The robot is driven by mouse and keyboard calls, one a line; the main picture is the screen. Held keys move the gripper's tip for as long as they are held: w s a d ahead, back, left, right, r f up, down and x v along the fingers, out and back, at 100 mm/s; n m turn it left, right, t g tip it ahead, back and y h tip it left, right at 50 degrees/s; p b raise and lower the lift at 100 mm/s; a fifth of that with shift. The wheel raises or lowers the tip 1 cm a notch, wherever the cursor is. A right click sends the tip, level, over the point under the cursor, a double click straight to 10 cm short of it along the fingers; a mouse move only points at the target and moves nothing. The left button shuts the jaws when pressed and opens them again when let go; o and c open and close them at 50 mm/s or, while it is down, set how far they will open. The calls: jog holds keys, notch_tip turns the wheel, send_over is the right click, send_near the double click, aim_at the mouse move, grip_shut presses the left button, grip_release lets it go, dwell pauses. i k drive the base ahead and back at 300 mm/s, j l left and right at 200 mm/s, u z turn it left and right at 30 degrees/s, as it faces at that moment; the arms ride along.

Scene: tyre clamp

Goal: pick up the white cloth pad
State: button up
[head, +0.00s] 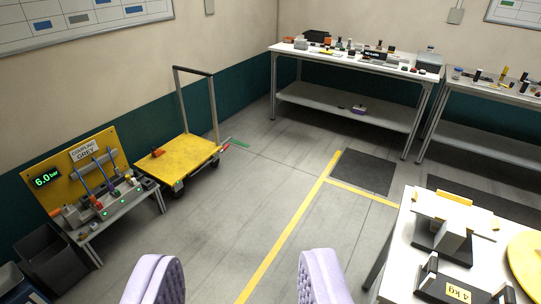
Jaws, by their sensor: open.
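My gripper (236,268) shows at the bottom of the head view as two pale purple padded fingers. They stand wide apart with nothing between them, over the grey floor. I cannot pick out the white cloth pad for sure. Many small items stand on the far workbench (345,63), too small to tell apart. More small items lie on the second bench (475,91) at the right.
A near white table (399,257) at the lower right holds a block on a dark base (441,240), a "4 kg" piece (457,293) and a yellow disc (527,262). A yellow cart (180,160) and a pressure-gauge stand (85,165) are at the left. The middle floor is clear.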

aim_at(351, 53)
jog(key=i+u, duration=0.45)
jog(key=i, duration=1.05)
jog(key=i+z, duration=0.35)
jog(key=i, duration=0.15)
jog(key=i+z, duration=0.4)
jog(key=i+j+z, duration=0.35)
jog(key=i, duration=0.25)
jog(key=i+l+z, duration=0.15)
jog(key=i+z, duration=0.2)
jog(key=i, duration=0.8)
jog(key=i+j+z, duration=0.1)
jog(key=i+z, duration=0.25)
jog(key=i, duration=0.75)
jog(key=i+l, duration=0.25)
jog(key=i, duration=0.25)
jog(key=i+l+u, duration=0.15)
jog(key=i, duration=0.3)
jog(key=i+l, duration=0.4)
jog(key=i+u, duration=0.05)
jog(key=i, duration=0.05)
